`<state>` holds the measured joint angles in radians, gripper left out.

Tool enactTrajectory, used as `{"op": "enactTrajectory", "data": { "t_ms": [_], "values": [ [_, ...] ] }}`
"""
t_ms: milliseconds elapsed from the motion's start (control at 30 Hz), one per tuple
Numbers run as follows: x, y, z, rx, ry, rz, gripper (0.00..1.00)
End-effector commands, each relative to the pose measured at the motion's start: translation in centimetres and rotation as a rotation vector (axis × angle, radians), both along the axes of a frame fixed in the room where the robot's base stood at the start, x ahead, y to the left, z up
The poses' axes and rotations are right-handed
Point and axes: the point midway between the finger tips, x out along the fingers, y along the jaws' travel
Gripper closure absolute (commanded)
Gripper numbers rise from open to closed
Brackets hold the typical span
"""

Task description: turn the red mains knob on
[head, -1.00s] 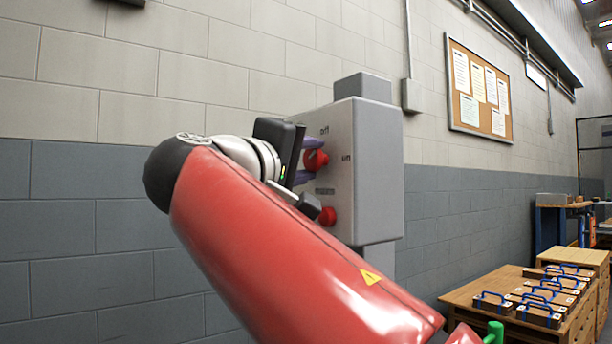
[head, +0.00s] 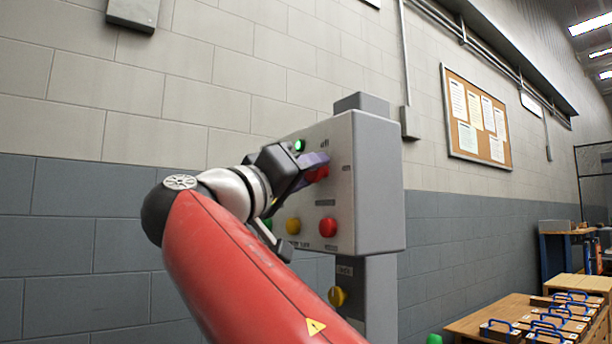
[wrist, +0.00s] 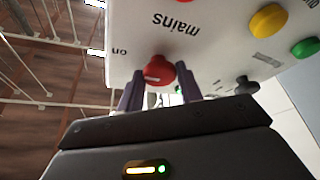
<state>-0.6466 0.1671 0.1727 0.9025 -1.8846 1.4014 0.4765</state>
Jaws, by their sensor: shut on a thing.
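The red mains knob (head: 322,172) sits on the front of a grey control box (head: 376,190), partly hidden by my gripper in the head view. My gripper (head: 314,164) is shut on it, its purple fingers one on each side. In the wrist view my gripper (wrist: 160,88) holds the red knob (wrist: 158,70) between the fingers, below the printed word "mains". The knob carries a pale mark on its left side, the side of the "on" label. The "off" label shows above the knob in the head view.
A bright green lamp (head: 299,145) is at the box's upper left. Below the mains knob are a red button (head: 328,227) and a yellow one (head: 293,226). A yellow knob (head: 337,296) is lower on the post. A wooden table (head: 470,325) with blue-handled boxes stands right.

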Motion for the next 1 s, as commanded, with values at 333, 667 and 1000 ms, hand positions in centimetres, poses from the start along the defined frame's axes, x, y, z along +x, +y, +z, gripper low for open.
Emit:
{"op": "enactTrajectory", "data": {
  "t_ms": [333,667,1000],
  "values": [
    [0.06,0.00,-0.21,0.007,-0.002,-0.002,0.87],
    [0.04,0.01,-0.12,0.006,-0.003,0.000,0.43],
    [-0.79,0.86,-0.52,0.005,-0.003,0.002,0.43]
  ]
}}
